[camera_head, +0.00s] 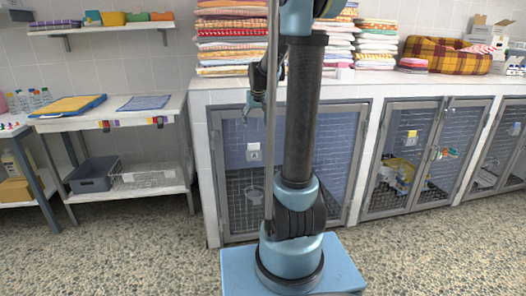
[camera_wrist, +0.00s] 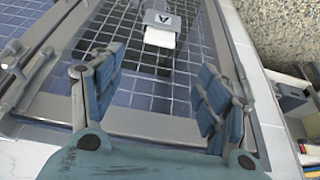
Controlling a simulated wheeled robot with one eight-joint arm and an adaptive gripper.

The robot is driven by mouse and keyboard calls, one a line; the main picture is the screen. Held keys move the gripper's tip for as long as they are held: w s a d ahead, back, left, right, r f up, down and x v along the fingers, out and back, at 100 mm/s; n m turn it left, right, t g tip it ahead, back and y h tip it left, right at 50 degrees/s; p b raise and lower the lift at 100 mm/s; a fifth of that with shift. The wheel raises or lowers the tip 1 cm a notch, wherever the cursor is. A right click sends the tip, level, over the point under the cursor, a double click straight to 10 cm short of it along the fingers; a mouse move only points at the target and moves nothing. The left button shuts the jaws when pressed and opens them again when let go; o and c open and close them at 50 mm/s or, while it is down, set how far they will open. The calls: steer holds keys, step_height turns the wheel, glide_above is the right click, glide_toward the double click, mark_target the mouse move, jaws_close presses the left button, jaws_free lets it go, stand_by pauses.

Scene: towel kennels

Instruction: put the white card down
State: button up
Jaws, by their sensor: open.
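A white card (camera_wrist: 160,38) shows in the wrist view at the kennel door, just below a grey piece with a dark mark (camera_wrist: 163,19). In the head view, the white card (camera_head: 254,155) is on the front of the left kennel door (camera_head: 229,190). My gripper (camera_wrist: 157,78) is open, with its two blue-padded fingers wide apart and nothing between them. The card lies beyond the fingertips and apart from them.
A tiled counter (camera_head: 375,91) above the kennels bears folded towels (camera_head: 232,40) and a plaid pet bed (camera_head: 447,55). At left, a side table (camera_head: 110,115) bears a yellow-and-blue tray (camera_head: 70,105) and a blue mat (camera_head: 144,102). Speckled floor (camera_head: 140,255) is open in front.

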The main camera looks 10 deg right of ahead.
steer(key=s+f+g, duration=0.1)
steer(key=s+f, duration=0.1)
steer(key=s, duration=2)
steer(key=s+f, duration=0.4)
steer(key=s, duration=0.4)
steer(key=s+f+g, duration=0.1)
steer(key=s+f, duration=0.3)
steer(key=s, duration=0.4)
steer(key=shift+s+f, duration=0.2)
steer(key=shift+f, duration=0.15)
